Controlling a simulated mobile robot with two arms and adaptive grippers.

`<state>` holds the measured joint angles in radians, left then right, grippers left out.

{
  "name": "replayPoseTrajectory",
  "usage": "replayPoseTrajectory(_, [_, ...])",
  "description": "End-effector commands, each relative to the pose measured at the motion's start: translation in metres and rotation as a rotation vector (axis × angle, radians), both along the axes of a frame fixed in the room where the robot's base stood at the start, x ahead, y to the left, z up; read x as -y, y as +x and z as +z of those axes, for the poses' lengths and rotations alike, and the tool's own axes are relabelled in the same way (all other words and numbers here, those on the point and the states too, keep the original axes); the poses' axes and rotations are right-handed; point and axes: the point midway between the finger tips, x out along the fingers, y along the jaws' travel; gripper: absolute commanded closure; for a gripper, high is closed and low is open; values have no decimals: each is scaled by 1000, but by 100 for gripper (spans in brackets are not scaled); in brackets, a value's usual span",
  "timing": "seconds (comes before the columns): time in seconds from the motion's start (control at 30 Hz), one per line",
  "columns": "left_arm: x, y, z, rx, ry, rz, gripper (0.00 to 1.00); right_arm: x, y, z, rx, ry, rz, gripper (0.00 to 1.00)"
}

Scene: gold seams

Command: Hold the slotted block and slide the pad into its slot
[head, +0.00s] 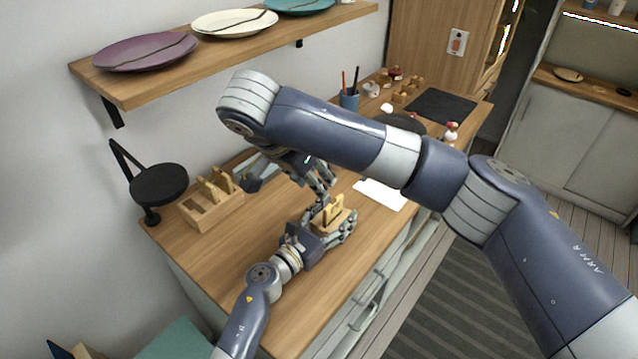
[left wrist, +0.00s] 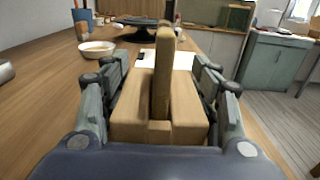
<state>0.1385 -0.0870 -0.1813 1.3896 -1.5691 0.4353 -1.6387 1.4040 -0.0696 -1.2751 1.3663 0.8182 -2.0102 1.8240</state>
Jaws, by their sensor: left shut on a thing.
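The slotted block (head: 345,216) is light wood and sits low over the front part of the counter. My left gripper (head: 334,233) is shut on it, with a finger along each side; the block (left wrist: 188,112) also shows between the fingers in the left wrist view. The pad (left wrist: 162,75), a narrow wooden piece, stands upright in the slot and rises well above the block. How deep its lower end sits is hidden. My right gripper (head: 322,180) hangs just behind the block in the head view; its fingertips are small and partly overlapped, so its opening is unclear.
A wooden rack (head: 212,208) with upright pieces stands at the left, beside a black round stand (head: 160,184). A white sheet (head: 381,194) lies right of the block. A small bowl (left wrist: 97,48) is on the counter. The wooden shelf (head: 150,86) overhangs the back.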

Motion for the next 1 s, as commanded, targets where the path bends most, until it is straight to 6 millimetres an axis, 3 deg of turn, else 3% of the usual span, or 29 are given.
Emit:
replayPoseTrajectory(0.47, [0,0,1,2,-1,0,73,-1,-3,4,-1,0,0,67])
replayPoseTrajectory(0.5, [0,0,1,2,-1,0,42,-1,-3,4,-1,0,0,67])
replayPoseTrajectory(0.6, [0,0,1,1,-1,0,20,-1,-2,4,-1,0,0,67])
replayPoseTrajectory(1.0, [-1,-2,0,0,0,0,20,-1,-2,4,-1,0,0,67])
